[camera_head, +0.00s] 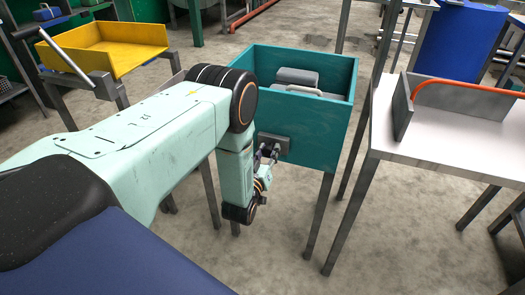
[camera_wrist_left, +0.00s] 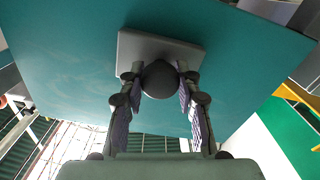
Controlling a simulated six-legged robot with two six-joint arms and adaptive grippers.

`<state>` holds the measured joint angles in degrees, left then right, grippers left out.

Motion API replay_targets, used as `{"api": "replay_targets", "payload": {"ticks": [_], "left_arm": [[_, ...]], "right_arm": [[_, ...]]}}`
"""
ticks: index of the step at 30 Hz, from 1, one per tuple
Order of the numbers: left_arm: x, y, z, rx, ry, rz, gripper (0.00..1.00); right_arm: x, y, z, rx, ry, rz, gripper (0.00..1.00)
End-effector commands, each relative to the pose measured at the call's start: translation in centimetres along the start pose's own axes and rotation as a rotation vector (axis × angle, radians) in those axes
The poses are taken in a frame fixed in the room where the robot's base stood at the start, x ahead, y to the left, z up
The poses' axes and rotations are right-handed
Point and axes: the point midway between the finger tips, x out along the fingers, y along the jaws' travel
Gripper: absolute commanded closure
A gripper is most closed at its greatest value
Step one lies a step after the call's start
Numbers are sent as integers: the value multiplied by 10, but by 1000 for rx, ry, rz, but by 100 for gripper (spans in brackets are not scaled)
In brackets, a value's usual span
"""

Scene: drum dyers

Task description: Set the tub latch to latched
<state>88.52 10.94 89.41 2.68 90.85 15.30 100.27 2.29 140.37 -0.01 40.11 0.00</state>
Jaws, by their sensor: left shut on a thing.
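A teal tub (camera_head: 301,130) on metal legs stands in the middle of the head view. A grey latch plate (camera_head: 276,143) sits on its front wall. In the left wrist view the latch plate (camera_wrist_left: 130,50) lies on the teal wall, with a dark round latch knob (camera_wrist_left: 160,80) in front of it. My left gripper (camera_head: 268,156) is at the plate, below my bent forearm. In the left wrist view my left gripper (camera_wrist_left: 160,90) has its two fingers on either side of the knob, shut on it. My right gripper does not show.
Inside the tub lies a grey object (camera_head: 298,78) with a light handle. A white table (camera_head: 425,150) with a grey bracket and an orange bar stands at the right. A yellow tray (camera_head: 105,50) stands at the back left. Concrete floor shows between the stands.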

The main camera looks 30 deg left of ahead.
Motion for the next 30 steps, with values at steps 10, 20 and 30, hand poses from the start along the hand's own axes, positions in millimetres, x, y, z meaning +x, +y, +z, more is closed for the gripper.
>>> {"api": "replay_targets", "payload": {"ticks": [10, 20, 30], "left_arm": [[-1, 26, 8, -1, -3, 4, 100], [-1, 27, 8, -1, -4, 7, 54], [-1, 26, 7, -1, -2, 3, 43]], "right_arm": [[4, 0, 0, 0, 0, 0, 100], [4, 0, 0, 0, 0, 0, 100], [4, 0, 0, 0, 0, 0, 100]]}}
